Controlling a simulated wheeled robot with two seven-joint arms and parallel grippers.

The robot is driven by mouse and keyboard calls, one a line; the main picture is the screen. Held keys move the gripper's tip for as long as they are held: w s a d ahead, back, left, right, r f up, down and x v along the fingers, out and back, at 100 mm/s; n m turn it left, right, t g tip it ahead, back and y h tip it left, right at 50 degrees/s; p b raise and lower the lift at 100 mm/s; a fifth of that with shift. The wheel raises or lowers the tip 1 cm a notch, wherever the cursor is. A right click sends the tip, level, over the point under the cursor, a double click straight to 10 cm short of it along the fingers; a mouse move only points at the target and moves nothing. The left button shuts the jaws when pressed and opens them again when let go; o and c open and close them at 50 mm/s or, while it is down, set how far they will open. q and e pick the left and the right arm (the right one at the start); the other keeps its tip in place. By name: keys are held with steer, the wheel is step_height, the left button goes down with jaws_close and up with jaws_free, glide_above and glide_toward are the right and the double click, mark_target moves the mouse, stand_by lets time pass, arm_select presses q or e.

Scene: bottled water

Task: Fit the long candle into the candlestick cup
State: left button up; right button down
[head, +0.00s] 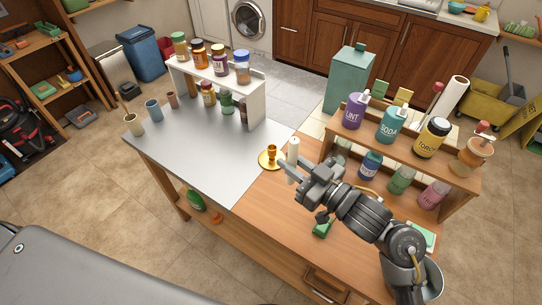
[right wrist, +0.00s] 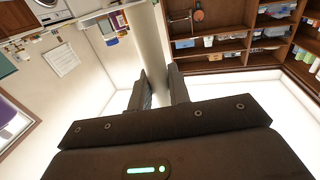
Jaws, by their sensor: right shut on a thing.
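The brass candlestick (head: 268,160), with a round saucer base and a small cup on top, stands on the table near the seam between the grey sheet and the wood. The long white candle (head: 294,149) is roughly upright just right of the candlestick, apart from its cup in the picture. My right gripper (head: 287,172) is shut on the candle low on its length. In the right wrist view the candle (right wrist: 150,40) rises between the two fingers (right wrist: 161,90); its lower end is hidden there. My left gripper is not in view.
A white rack (head: 257,104) with several jars stands at the back left. The grey sheet (head: 205,160) is mostly clear.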

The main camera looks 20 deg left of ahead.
stand_by(0.4)
steer(key=shift+w+d+r, duration=0.1)
steer(key=shift+w+d, duration=0.05)
steer(key=shift+w, duration=0.15)
steer(key=w+d+r+m+t+h, duration=0.3)
steer(key=d+t+h, duration=0.1)
steer(key=d, duration=0.2)
steer(key=w+d+r+m+t+h, duration=0.3)
steer(key=w+d+r+m, duration=0.1)
steer(key=d, duration=0.3)
steer(key=s+d+f+m+t+h, duration=0.1)
steer(key=d+f+h, duration=0.1)
steer(key=d, duration=0.3)
steer(key=s+d+f+m+h, duration=0.2)
steer(key=d+h, duration=0.2)
steer(key=d, duration=0.1)
steer(key=s+d+f+m+t+h, duration=0.1)
steer(key=d+f+m+h, duration=0.1)
steer(key=d, duration=0.3)
steer(key=shift+s+d+t+h, duration=0.3)
steer(key=shift+s+d+h, duration=0.05)
steer(key=shift+h, duration=0.05)
steer(key=shift+f, duration=0.15)
